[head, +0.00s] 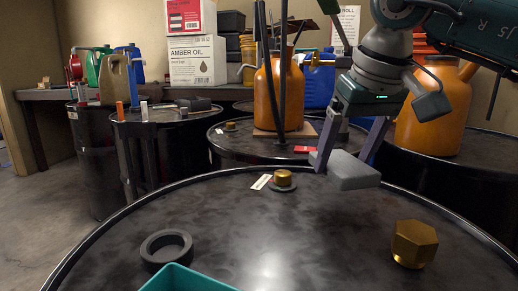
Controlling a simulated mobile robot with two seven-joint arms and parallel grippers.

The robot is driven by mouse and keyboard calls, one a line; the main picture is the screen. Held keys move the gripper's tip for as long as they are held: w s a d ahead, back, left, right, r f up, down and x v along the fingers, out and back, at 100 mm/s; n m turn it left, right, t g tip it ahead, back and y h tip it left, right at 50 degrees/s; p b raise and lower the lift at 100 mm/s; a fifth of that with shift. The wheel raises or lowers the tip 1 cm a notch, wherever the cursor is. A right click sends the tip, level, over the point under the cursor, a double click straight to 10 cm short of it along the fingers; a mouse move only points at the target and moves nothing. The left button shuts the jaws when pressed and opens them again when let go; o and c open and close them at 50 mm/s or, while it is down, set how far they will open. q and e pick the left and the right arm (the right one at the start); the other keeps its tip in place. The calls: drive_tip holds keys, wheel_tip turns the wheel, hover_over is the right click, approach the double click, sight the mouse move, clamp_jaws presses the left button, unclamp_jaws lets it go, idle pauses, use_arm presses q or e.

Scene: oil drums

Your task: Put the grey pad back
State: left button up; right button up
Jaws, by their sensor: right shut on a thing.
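The grey pad (352,173) is a flat light-grey block in the head view, over the far part of the near drum's top. My right gripper (344,163) comes down from the upper right and is shut on it, one finger at each side. The pad looks slightly tilted and seems to be above the drum top (250,225); I cannot tell the exact gap. My left gripper is not in view.
Orange jugs (279,95) stand behind. The drum's middle is clear.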

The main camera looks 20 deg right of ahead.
wheel_tip(320, 180, down, 6)
drive_tip(key=b, duration=0.5)
drive_tip(key=shift+f, duration=0.25)
drive_tip(key=o, duration=1)
drive_tip(key=shift+o, duration=0.2)
drive_tip(key=shift+r, duration=0.15)
